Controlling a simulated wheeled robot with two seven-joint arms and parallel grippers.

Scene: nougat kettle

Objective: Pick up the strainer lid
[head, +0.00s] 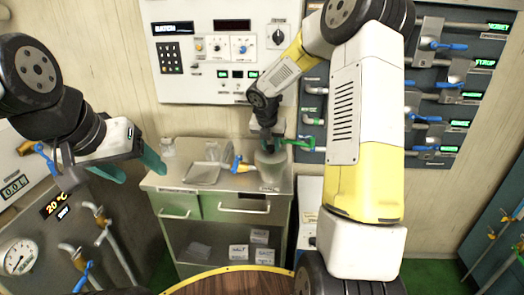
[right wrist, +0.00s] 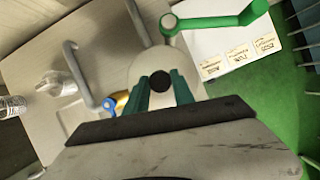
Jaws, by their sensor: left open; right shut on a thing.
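The strainer lid (right wrist: 150,62) looks like a pale round disc with a dark knob in the right wrist view. My right gripper (right wrist: 163,82) is shut on its knob, with a teal finger on each side. In the head view my right gripper (head: 270,146) points down over a pale, tapered vessel (head: 270,172) at the right end of the steel counter. The gripper partly hides the lid there, and I cannot tell whether the lid touches the vessel. My left gripper (head: 133,166) is open and empty, left of the counter and apart from it.
The steel counter (head: 222,199) holds a shallow tray (head: 203,173), a blue-handled brass valve (head: 237,164) and clear jars (head: 168,148). A green handle (right wrist: 215,18) juts close beside the lid. A control panel and pipes with blue valves line the wall.

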